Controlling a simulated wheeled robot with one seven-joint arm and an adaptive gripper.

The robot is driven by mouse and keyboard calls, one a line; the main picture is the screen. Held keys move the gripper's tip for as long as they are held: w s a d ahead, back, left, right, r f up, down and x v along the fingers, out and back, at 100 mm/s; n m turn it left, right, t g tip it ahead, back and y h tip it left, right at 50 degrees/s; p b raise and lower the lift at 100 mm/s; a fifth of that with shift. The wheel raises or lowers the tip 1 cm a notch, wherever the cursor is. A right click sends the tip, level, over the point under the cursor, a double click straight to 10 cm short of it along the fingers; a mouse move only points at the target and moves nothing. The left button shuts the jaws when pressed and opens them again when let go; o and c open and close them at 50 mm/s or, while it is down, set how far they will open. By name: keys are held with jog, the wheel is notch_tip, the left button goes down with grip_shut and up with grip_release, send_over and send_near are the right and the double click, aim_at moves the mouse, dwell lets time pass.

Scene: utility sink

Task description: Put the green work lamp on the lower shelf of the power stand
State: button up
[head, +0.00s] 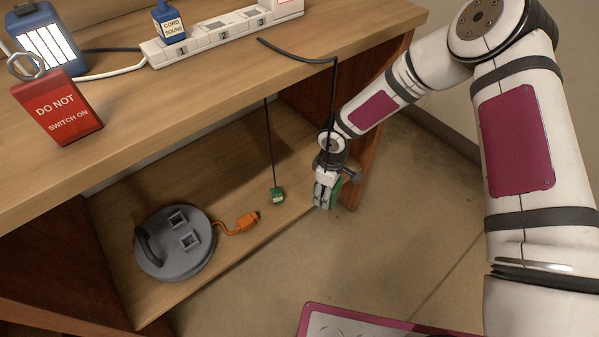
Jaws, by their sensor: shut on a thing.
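My gripper (325,192) is shut on the green work lamp (336,193), of which only a green edge and part of the body show. The gripper hides much of the lamp. It is at the right front end of the power stand's lower shelf (112,222), near the right side panel; I cannot tell whether the lamp touches the shelf. A green plug (277,195) on a black cord is at the lower shelf, left of the gripper. Another black cord (336,95) runs from the top board (235,75) down to the gripper area.
A grey cable reel (176,245) with an orange plug (248,221) takes up the shelf's left part.

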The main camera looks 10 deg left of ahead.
jog(key=w+a+b, duration=0.1)
jog(key=w, duration=0.3)
jog(key=w+a+f+b, duration=0.1)
jog(key=w+a, duration=0.1)
jog(key=w, duration=0.3)
jog(key=w+a+b, duration=0.2)
jog(key=w, duration=0.2)
jog(key=shift+w+f, duration=0.2)
jog(key=shift+w, duration=0.1)
jog(key=shift+w+f+b, duration=0.15)
jog(key=shift+f+b, duration=0.1)
jog(key=shift+b, duration=0.05)
jog(key=shift+f+b, duration=0.8)
jog(key=shift+f, duration=0.7)
jog(key=shift+f, duration=0.1)
jog(key=o, duration=1.6)
notch_tip(320, 180, up, 8)
jog(key=p, duration=0.3)
jog(key=shift+f, duration=0.15)
